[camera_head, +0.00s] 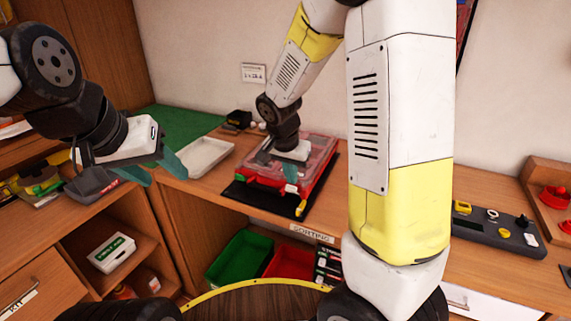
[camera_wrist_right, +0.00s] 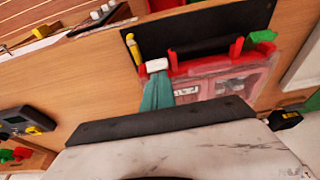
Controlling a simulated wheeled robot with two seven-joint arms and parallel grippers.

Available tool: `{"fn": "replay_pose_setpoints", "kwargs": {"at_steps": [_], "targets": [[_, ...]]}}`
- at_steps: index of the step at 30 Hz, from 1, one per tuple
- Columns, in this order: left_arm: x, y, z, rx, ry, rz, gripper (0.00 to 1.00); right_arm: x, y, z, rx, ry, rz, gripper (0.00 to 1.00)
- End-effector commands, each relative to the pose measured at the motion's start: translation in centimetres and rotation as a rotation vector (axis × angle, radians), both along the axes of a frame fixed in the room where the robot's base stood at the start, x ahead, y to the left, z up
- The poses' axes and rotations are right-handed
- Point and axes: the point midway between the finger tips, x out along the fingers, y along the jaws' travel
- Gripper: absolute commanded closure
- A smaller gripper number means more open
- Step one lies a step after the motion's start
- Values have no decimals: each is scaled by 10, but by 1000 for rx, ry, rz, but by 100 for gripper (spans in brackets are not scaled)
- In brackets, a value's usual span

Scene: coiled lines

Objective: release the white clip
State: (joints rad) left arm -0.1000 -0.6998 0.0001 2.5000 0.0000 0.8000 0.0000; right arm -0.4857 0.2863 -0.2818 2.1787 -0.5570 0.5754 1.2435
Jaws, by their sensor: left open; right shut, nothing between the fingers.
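A red case with a clear lid (camera_head: 318,153) lies on a black mat (camera_head: 238,192) on the bench; the case also shows in the right wrist view (camera_wrist_right: 232,84). The white clip (camera_wrist_right: 157,65) sits at the case's red edge in the right wrist view. My right gripper (camera_wrist_right: 156,84) is shut with nothing held, its teal fingertips right by the white clip; contact is unclear. In the head view my right gripper (camera_head: 291,176) is over the case and I cannot make out the clip. My left gripper (camera_head: 157,170) is open and empty, left of the case.
A green piece (camera_wrist_right: 262,37) and a yellow piece (camera_wrist_right: 132,46) are near the case's front edge. A pale tray (camera_head: 207,158) stands left of the case. Green (camera_head: 238,262) and red (camera_head: 290,263) bins are below. A dark panel (camera_head: 495,231) lies at right.

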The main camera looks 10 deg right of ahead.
Motion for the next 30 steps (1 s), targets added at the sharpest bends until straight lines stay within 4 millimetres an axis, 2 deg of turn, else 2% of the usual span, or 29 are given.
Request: {"fn": "replay_pose_setpoints", "kwargs": {"at_steps": [10, 21, 30], "targets": [[0, 0, 0, 0, 0, 0, 47, -1, 0, -2, 0, 1, -1, 100], [0, 0, 0, 0, 0, 0, 47, 9, -7, -8, 1, 2, -2, 100], [0, 0, 0, 0, 0, 0, 47, 10, -7, -8, 0, 1, -1, 100]]}}
